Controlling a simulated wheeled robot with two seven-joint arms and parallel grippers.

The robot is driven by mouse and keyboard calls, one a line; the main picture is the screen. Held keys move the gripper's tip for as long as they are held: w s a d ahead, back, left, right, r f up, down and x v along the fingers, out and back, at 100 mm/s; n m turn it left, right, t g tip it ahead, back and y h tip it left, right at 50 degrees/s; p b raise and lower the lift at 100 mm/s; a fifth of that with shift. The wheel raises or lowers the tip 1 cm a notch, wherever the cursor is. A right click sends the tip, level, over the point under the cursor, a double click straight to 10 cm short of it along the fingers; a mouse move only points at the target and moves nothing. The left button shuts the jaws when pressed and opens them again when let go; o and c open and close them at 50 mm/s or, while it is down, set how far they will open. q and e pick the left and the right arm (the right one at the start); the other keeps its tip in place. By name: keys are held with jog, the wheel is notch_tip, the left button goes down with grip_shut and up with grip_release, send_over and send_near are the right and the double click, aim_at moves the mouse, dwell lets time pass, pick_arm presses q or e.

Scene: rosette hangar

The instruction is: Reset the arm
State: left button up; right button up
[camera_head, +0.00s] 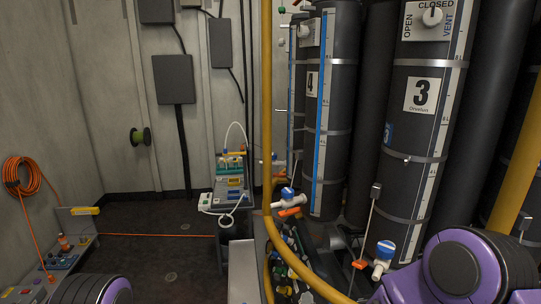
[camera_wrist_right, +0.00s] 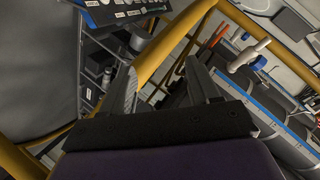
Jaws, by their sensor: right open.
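My right gripper (camera_wrist_right: 160,70) shows in the right wrist view with its two grey fingers spread apart. I see nothing held between them. A yellow rail crosses the view beyond the fingers, and I cannot tell how close it is. My right arm (camera_head: 462,268), purple and black, fills the bottom right of the head view, in front of the dark cylinders. Its gripper is out of that view. Part of my left arm (camera_head: 92,290) shows at the bottom left edge. The left gripper is not visible.
Yellow rail (camera_head: 267,110) stands left of the cylinders. Cylinder 3 (camera_head: 415,150) and cylinder 4 (camera_head: 325,140) have white valves with blue parts at their bases. Orange cable (camera_head: 160,235) crosses the floor to a control panel (camera_head: 58,262). Open floor (camera_head: 150,215) lies at centre left.

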jog(key=s+d+f+n+g+h, duration=0.1)
jog(key=s+d+f+g, duration=0.2)
jog(key=s+d+f, duration=0.3)
jog(key=s+d+f+n+g+h, duration=0.1)
jog(key=s+d+f+g, duration=0.2)
jog(key=s, duration=1.4)
jog(key=s+d+f+n+g+h, duration=0.1)
jog(key=s+d+f+g, duration=0.3)
jog(key=s+d+f, duration=0.5)
jog(key=s+b, duration=0.1)
jog(key=s, duration=0.1)
jog(key=shift+s+d+f, duration=0.2)
jog(key=shift+s, duration=0.15)
